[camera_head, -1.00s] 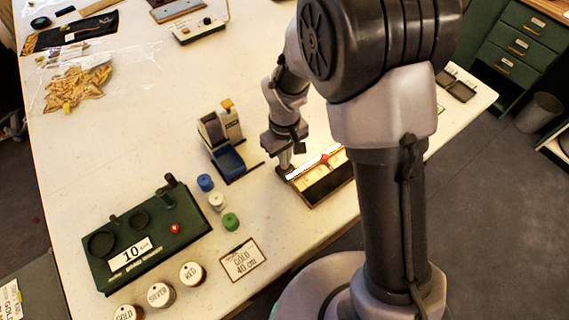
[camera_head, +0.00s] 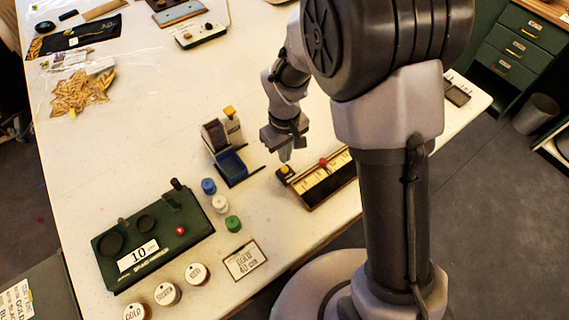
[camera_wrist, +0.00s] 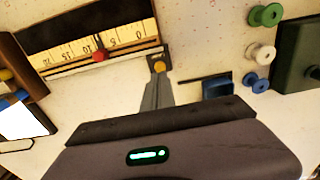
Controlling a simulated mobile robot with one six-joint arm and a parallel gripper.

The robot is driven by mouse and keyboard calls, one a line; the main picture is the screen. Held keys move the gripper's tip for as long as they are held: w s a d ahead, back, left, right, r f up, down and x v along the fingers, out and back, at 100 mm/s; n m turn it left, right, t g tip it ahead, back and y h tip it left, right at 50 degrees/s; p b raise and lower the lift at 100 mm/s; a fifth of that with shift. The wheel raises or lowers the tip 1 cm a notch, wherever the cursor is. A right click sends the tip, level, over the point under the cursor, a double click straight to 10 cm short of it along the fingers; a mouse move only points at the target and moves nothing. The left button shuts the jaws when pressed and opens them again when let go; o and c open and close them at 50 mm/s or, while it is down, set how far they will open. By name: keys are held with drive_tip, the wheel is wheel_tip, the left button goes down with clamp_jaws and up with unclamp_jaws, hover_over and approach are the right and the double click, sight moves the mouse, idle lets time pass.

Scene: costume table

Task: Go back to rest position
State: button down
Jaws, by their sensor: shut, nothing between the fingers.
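My gripper (camera_head: 286,158) is shut and empty. In the head view its tips are just above the left end of a wooden measuring box with a ruler scale (camera_head: 328,176). In the wrist view the shut fingers (camera_wrist: 157,82) point at a small dark block with a yellow button (camera_wrist: 159,66) at the end of the ruler (camera_wrist: 75,52). I cannot tell from the wrist view whether the tips touch the block. A red knob (camera_wrist: 99,56) sits on the ruler.
A blue and grey dispenser (camera_head: 229,150) stands left of my gripper. Blue, white and green spools (camera_head: 220,204) stand in front of it. A green machine marked 10 (camera_head: 150,236) and labelled round jars (camera_head: 167,293) are at the front left. The table's middle (camera_head: 150,130) is clear.

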wheel_tip(320, 180, up, 2)
drive_tip(key=shift+p, duration=0.6)
drive_tip(key=shift+f, duration=0.1)
drive_tip(key=s+d+r+m+t+y+b, duration=0.1)
drive_tip(key=s+d+r+m+t+b, duration=0.2)
drive_tip(key=s+d+r+m+b, duration=0.45)
drive_tip(key=s+d+r+m+t+y+b, duration=0.1)
drive_tip(key=s+r+m+t+b, duration=0.1)
drive_tip(key=s+b, duration=0.4)
drive_tip(key=s+m, duration=0.1)
drive_tip(key=s, duration=0.2)
drive_tip(key=shift+s+r+m+t, duration=0.25)
drive_tip(key=shift+s+m+t, duration=0.1)
drive_tip(key=shift+s+t, duration=0.05)
